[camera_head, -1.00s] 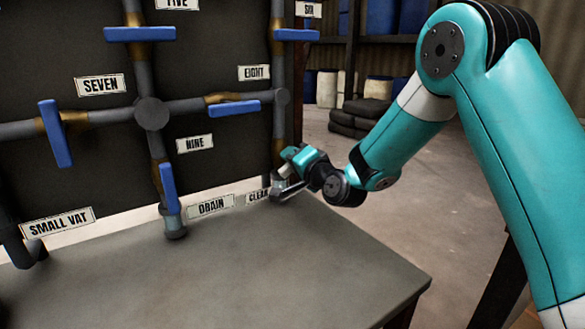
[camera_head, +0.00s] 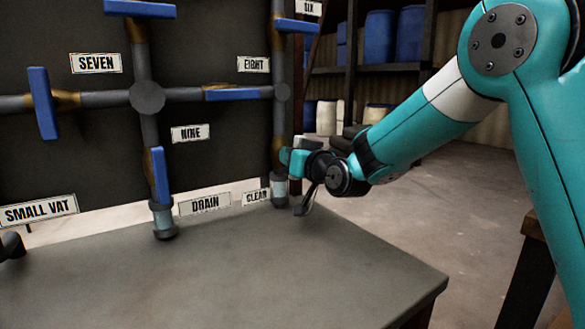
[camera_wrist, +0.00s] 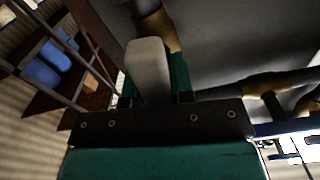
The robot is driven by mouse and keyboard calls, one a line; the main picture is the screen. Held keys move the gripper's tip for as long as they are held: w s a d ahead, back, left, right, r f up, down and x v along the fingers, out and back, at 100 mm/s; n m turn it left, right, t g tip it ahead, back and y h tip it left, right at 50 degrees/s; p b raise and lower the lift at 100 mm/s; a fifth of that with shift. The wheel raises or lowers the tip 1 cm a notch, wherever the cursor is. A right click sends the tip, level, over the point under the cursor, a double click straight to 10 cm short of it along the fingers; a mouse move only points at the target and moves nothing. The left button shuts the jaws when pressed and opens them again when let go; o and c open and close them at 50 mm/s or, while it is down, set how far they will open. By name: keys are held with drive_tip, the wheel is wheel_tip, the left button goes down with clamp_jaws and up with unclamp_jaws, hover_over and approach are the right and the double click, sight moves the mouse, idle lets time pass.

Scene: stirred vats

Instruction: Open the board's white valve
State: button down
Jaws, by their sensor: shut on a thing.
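The board (camera_head: 205,150) carries grey pipes with several blue valve handles. My gripper (camera_head: 287,158) is at the lower end of the right-hand pipe, above the label CLEAR (camera_head: 256,197). In the wrist view, a pale, whitish bar (camera_wrist: 148,68), which looks like the white valve's handle, lies between the teal fingers of my gripper (camera_wrist: 150,92). The gripper is shut on it. In the head view my gripper and wrist hide this handle, so its angle to the pipe cannot be told there.
A grey table top (camera_head: 220,260) stands below the board, bare in front. The blue handle by NINE (camera_head: 159,175) and the one by EIGHT (camera_head: 238,93) are left of my gripper. Shelves with blue barrels (camera_head: 410,35) stand behind, with open floor to the right.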

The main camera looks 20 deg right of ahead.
drive_tip(key=shift+f+n+b, duration=0.1)
drive_tip(key=shift+n+b, duration=0.6)
drive_tip(key=shift+n, duration=0.3)
drive_tip(key=c, duration=1)
unclamp_jaws()
drive_tip(key=b+v, duration=0.1)
drive_tip(key=v, duration=1.6)
drive_tip(key=shift+s, duration=0.2)
